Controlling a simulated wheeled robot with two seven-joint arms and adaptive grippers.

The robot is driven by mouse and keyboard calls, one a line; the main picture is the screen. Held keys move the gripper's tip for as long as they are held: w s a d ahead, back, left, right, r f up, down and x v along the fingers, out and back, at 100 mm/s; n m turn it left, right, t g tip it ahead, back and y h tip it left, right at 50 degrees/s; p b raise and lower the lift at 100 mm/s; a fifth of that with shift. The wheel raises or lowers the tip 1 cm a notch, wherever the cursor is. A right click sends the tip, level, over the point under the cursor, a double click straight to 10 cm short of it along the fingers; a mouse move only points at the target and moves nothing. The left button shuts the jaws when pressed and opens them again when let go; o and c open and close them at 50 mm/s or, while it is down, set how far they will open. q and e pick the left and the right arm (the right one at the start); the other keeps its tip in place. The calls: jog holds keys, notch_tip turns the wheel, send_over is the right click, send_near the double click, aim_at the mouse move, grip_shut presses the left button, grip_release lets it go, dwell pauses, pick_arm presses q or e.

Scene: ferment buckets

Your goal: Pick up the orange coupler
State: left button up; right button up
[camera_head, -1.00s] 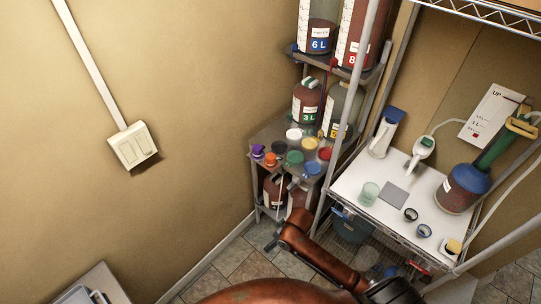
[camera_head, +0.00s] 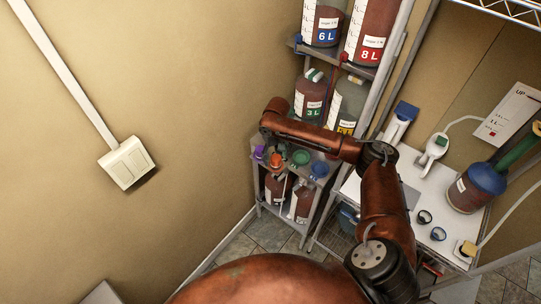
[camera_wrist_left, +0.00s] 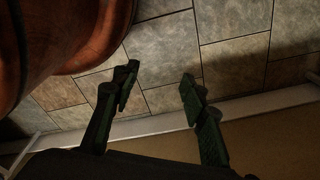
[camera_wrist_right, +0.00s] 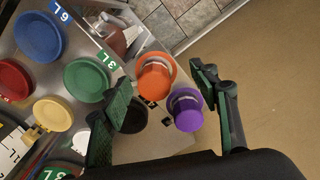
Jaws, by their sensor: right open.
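The orange coupler (camera_head: 277,160) stands on the upper shelf of the small grey rack in the head view, just below the end of my right arm. In the right wrist view the orange coupler (camera_wrist_right: 155,80) lies ahead, between the lines of my two fingers. My right gripper (camera_wrist_right: 163,80) is open and empty above the rack; I cannot tell the exact gap to the coupler. My left gripper (camera_wrist_left: 160,82) is open and empty over the tiled floor, seen only in the left wrist view.
A purple coupler (camera_wrist_right: 187,110) stands close beside the orange one. A black piece (camera_wrist_right: 134,116) is partly hidden by a finger. Green (camera_wrist_right: 86,80), blue (camera_wrist_right: 39,37), yellow (camera_wrist_right: 52,114) and red (camera_wrist_right: 12,80) lids stand nearby. The wall is close on the purple side.

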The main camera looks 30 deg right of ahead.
aim_at(276, 159)
jog(key=shift+w+d+r, duration=0.35)
jog(key=shift+d+r, duration=0.15)
jog(key=shift+r, duration=0.2)
jog(key=shift+d+r+m, duration=0.15)
jog(key=shift+d+m, duration=0.05)
jog(key=shift+m, duration=0.1)
jog(key=f, duration=0.2)
jog(key=shift+w+f, duration=0.2)
jog(key=shift+f, duration=0.15)
notch_tip(276, 159, down, 4)
jog(key=shift+w+a+f+p, duration=0.1)
jog(key=shift+a+f+p, duration=0.05)
jog(key=shift+p, duration=0.35)
jog(key=shift+f, duration=0.3)
jog(key=c, duration=0.5)
pick_arm(q)
jog(key=shift+s+a+r, duration=0.15)
jog(key=shift+s+r, duration=0.3)
jog(key=shift+s, duration=0.2)
pick_arm(e)
jog(key=c, duration=0.8)
